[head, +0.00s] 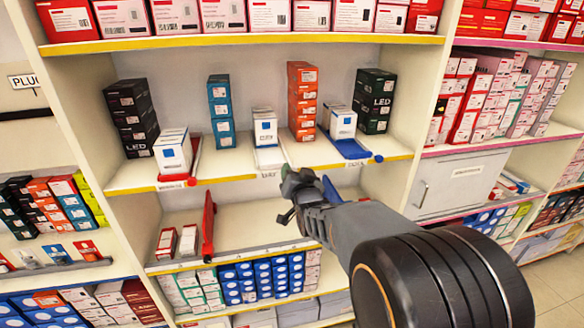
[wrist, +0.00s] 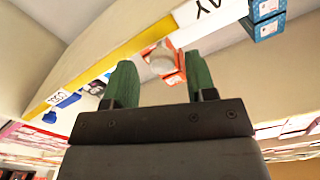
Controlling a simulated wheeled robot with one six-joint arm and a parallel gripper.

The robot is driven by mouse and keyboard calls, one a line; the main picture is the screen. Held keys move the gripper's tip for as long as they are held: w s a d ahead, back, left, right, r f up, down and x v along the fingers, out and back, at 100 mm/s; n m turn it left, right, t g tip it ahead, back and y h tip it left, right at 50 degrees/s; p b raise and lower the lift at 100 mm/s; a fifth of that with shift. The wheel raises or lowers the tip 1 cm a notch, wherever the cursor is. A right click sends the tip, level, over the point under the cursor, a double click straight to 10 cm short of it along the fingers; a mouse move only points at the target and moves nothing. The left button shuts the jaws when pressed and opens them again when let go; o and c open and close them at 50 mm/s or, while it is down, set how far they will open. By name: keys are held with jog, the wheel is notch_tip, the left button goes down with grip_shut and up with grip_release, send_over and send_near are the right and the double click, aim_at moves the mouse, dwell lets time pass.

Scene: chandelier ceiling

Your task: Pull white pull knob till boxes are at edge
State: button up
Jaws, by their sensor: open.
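My gripper (head: 300,182) is open and empty in front of the middle shelf's yellow edge, below the middle tray. In the wrist view its two green fingers (wrist: 160,85) stand apart, with a pale rounded shape (wrist: 160,58), likely the white pull knob, between and beyond them. I cannot tell if it touches a finger. In the head view the knob is hidden by my gripper. The white tray (head: 270,158) runs back into the shelf under a stack of white-and-blue boxes (head: 265,126), which stands back from the shelf edge.
A red tray with a red knob (head: 192,181) is to the left, and a blue tray with a blue knob (head: 378,158) to the right, each with white boxes. Orange boxes (head: 302,100) stand behind. A lower shelf with an upright red piece (head: 209,225) lies below my gripper.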

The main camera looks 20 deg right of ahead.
jog(key=shift+w, duration=0.2)
jog(key=shift+a, duration=0.1)
jog(key=shift+c, duration=0.3)
grip_shut()
